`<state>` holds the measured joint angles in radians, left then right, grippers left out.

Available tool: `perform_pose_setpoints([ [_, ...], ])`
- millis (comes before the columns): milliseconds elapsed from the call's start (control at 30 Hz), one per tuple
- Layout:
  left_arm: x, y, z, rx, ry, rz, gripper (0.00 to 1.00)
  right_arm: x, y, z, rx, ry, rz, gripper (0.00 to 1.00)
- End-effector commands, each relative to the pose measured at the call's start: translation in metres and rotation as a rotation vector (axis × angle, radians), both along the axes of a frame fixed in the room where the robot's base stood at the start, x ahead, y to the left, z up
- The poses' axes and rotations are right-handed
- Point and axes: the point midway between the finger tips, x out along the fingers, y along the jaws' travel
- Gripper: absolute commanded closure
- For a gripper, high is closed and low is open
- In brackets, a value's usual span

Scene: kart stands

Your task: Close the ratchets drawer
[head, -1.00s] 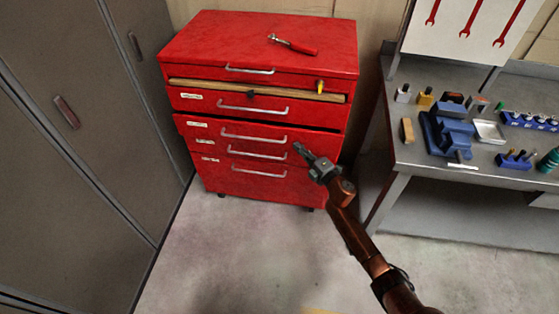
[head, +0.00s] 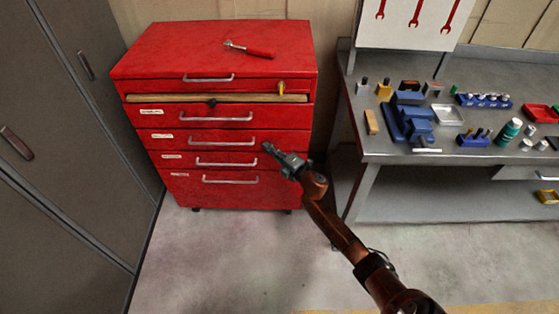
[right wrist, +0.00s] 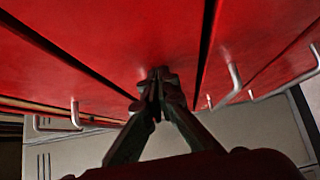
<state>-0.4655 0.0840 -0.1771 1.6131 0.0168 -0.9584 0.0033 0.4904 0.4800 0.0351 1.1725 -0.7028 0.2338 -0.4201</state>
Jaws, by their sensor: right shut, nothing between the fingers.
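The red tool chest (head: 300,55) has several drawers with silver bar handles. The drawer at my gripper's height (head: 185,140), below the top two, looks flush with its neighbours or nearly so. The white drawer labels are too small to read. My right gripper (head: 268,148) is shut and empty at the right part of this drawer's front, right of its handle. In the right wrist view its fingertips (right wrist: 156,82) are at the red front, between two dark seams; I cannot tell whether they touch. My left gripper is not in view.
A red-handled tool (head: 252,49) lies on the chest top. A grey workbench (head: 385,150) with a blue vise (head: 410,120) and bottles stands right. Grey lockers (head: 60,130) stand left. The floor in front is clear.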

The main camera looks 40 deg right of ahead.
Motion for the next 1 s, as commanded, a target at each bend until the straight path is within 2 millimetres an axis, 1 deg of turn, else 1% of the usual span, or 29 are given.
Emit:
perform_pose_setpoints([
  [33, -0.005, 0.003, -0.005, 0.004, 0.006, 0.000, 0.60, -0.004, 0.004, 0.005, 0.002, -0.004, 0.002, 1.00],
  [200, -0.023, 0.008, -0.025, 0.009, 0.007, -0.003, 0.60, -0.018, 0.028, 0.005, 0.001, -0.003, 0.014, 1.00],
  [233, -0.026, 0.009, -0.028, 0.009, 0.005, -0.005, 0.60, -0.023, 0.029, 0.004, 0.001, -0.001, 0.014, 1.00],
  [500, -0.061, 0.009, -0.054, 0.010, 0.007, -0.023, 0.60, -0.081, 0.016, 0.001, 0.000, 0.002, 0.011, 1.00],
  [633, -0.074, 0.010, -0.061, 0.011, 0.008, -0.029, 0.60, -0.102, 0.012, 0.000, 0.000, 0.001, 0.012, 1.00],
  [800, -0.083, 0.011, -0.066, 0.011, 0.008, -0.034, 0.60, -0.116, 0.011, -0.001, 0.000, 0.001, 0.014, 1.00],
  [1000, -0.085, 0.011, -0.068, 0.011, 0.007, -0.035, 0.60, -0.119, 0.012, -0.002, 0.000, 0.002, 0.016, 1.00],
])
